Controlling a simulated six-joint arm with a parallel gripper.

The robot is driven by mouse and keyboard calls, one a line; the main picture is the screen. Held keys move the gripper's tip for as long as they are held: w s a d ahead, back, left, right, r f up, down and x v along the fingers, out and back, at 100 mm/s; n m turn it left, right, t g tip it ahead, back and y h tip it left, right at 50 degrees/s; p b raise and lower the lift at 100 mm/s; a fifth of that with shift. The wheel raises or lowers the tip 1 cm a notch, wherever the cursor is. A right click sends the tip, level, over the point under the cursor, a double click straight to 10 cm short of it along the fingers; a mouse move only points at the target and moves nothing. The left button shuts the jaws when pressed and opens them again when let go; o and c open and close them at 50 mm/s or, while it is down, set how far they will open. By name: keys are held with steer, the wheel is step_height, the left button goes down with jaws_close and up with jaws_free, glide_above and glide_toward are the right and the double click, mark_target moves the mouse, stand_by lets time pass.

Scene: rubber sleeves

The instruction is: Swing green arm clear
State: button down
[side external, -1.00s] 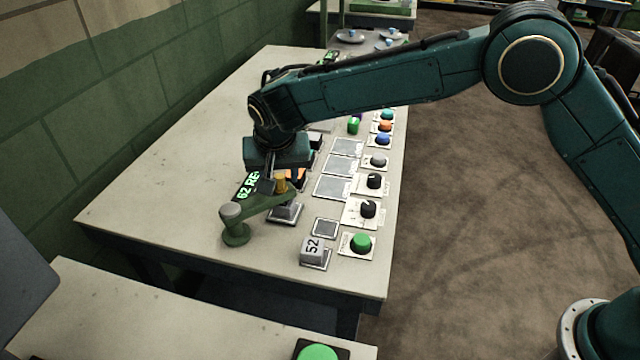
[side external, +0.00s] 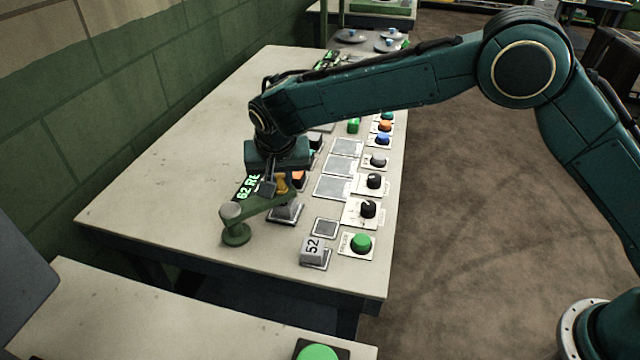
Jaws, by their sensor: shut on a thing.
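The green arm (side external: 258,206) is a flat bar on a round post with a grey cap (side external: 231,210), at the near left of the table. It reaches to the right from the post, its free end over a small grey block on a plate (side external: 285,212). A brass-coloured knob (side external: 282,185) stands up near that free end. My gripper (side external: 275,187) points down from above and is shut on the knob. One dark finger shows in front of the knob's left side; the other finger is mostly hidden.
To the right are a grey block marked 52 (side external: 312,250), a green button (side external: 361,243) and a row of dials and buttons. A green-lit display (side external: 247,186) lies behind the arm. The table's left half (side external: 170,180) is clear.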

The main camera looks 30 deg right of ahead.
steer(key=shift+s, duration=0.1)
steer(key=s+a+m+g+h, duration=0.2)
steer(key=s+a+m+g, duration=0.1)
steer(key=s+m, duration=0.6)
steer(key=shift+a+m+h, duration=0.3)
steer(key=shift+a+m, duration=0.2)
steer(key=shift+m, duration=0.4)
steer(key=c, duration=1.3)
jaws_free()
steer(key=shift+w+d, duration=0.1)
